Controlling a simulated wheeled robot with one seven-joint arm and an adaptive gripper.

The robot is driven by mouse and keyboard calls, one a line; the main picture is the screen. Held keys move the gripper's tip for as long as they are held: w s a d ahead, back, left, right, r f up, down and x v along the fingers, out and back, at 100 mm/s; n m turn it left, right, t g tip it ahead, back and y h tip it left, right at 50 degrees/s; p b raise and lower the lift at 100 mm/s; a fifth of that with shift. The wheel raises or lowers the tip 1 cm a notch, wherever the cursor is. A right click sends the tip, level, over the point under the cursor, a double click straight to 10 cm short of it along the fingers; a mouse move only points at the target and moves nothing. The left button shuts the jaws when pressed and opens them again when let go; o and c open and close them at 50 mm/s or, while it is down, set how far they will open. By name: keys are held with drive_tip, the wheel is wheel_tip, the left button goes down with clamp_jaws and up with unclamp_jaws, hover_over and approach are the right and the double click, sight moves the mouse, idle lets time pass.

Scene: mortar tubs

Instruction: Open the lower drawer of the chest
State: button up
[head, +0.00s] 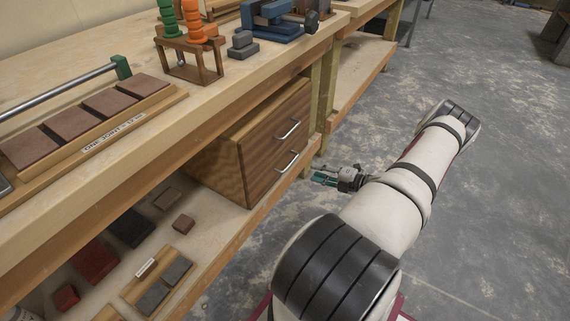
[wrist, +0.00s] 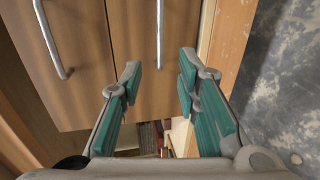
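The wooden chest (head: 222,151) stands on the shelf under the bench, and both drawers look shut. The lower drawer (head: 268,181) has a silver bar handle (head: 287,162). In the wrist view, which is turned sideways, this handle (wrist: 160,35) lies ahead of the gap between my fingertips. The upper drawer's handle (head: 289,130) shows at the left of the wrist view (wrist: 50,40). My gripper (head: 318,176), with teal finger pads, is open and empty (wrist: 160,78). It is apart from the chest, in front of and slightly below the lower handle.
The bench top (head: 60,200) overhangs the chest. The lower shelf (head: 222,228) holds several loose bricks left of the chest, and its edge runs below the drawers. A bench post (head: 328,95) stands right of the chest. The concrete floor (head: 480,190) on the right is clear.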

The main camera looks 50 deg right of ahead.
sight(289, 164)
drive_tip(key=b+x, duration=0.3)
drive_tip(key=x, duration=0.9)
drive_tip(key=shift+w+a, duration=0.15)
drive_tip(key=shift+w, duration=0.2)
clamp_jaws()
